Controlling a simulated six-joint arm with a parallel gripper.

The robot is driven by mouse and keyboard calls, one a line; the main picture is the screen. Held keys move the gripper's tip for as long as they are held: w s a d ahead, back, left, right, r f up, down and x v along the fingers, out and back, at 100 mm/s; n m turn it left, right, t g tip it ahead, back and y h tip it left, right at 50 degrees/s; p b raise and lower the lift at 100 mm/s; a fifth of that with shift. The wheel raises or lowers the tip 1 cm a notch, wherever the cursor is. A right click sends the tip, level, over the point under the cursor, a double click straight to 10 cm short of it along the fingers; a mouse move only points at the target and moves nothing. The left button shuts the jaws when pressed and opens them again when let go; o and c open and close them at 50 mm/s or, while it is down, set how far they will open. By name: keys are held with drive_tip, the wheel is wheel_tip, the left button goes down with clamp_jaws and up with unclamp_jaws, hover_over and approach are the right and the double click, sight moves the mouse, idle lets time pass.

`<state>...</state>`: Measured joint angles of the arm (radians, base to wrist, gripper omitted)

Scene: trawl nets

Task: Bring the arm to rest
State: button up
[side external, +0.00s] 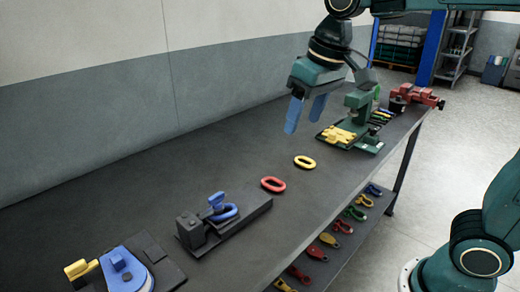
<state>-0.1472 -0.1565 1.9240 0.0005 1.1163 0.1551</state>
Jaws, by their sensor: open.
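My gripper (305,115) hangs from my teal arm above the dark workbench (130,180), at the upper middle of the side external view. Its two blue fingers point down and stand apart, with nothing visible between them. The fingers are to the left of a green fixture (357,115) and above the bench top.
A yellow ring (304,162) and a red ring (273,185) lie on the bench. A black fixture with a blue link (224,213) and a blue-topped block (125,270) are nearer. A red vise (418,94) stands at the far end. A lower shelf holds several coloured shackles.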

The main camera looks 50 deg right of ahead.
drive_tip(key=s+d+f+t, duration=0.1)
drive_tip(key=s+d+f, duration=0.1)
drive_tip(key=s, duration=0.5)
drive_tip(key=s+d+f+t, duration=0.1)
drive_tip(key=s+d+f, duration=0.2)
drive_tip(key=s, duration=0.5)
drive_tip(key=shift+s+f+t, duration=0.2)
drive_tip(key=shift+f+t, duration=0.1)
